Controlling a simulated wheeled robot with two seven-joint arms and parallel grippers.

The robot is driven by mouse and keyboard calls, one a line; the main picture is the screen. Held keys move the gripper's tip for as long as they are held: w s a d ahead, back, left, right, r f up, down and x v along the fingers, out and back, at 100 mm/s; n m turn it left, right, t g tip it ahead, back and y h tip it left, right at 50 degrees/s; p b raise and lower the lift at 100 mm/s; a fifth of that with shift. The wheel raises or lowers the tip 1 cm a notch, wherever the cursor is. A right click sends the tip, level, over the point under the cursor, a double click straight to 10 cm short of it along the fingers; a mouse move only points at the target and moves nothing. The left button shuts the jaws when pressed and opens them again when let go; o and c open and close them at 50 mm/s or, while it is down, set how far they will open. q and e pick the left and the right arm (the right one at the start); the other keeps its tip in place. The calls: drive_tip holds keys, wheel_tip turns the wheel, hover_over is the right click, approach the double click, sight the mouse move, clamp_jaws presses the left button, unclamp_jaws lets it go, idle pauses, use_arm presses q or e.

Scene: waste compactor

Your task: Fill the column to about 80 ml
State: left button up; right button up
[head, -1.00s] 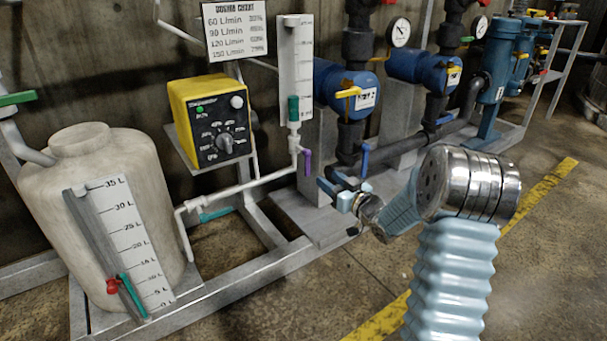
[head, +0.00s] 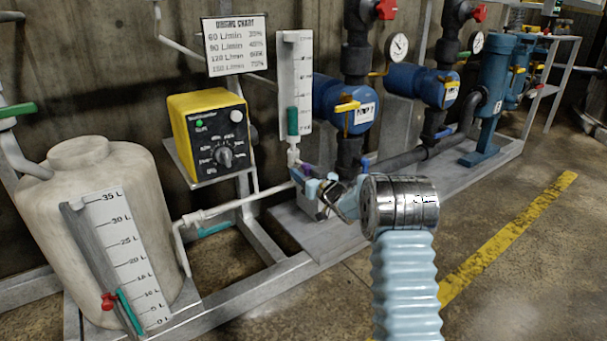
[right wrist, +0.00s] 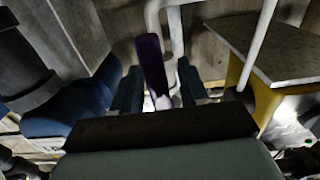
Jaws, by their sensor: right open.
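The purple valve handle (head: 308,169) is below the column, partly hidden by my right gripper (head: 316,186). In the right wrist view the purple handle (right wrist: 152,65) stands between the two teal fingers of my right gripper (right wrist: 158,88). The fingers are apart, with gaps visible beside the handle. My left gripper is not in view.
A yellow dosing box (head: 208,132) with a dial is left of the column. A large beige tank (head: 95,210) with a litre scale stands at the left. Blue pumps (head: 345,103) with valves are close on the right. Open floor (head: 520,260) lies at the right.

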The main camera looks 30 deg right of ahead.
drive_tip(key=shift+c, duration=0.4)
clamp_jaws()
drive_tip(key=m+p, duration=0.1)
drive_tip(key=m, duration=0.2)
drive_tip(key=a+m+p, duration=0.1)
drive_tip(key=m, duration=0.2)
drive_tip(key=m+p, duration=0.1)
drive_tip(key=m, duration=0.2)
drive_tip(key=shift+s+a+r+p, duration=0.1)
drive_tip(key=shift+a+r+p, duration=0.2)
drive_tip(key=shift+r, duration=0.05)
drive_tip(key=m+p, duration=0.1)
drive_tip(key=m, duration=0.2)
drive_tip(key=r+m+p, duration=0.1)
drive_tip(key=m, duration=0.2)
drive_tip(key=a+m+p, duration=0.1)
drive_tip(key=m, duration=0.2)
drive_tip(key=shift+r+p, duration=0.25)
drive_tip(key=shift+p, duration=0.05)
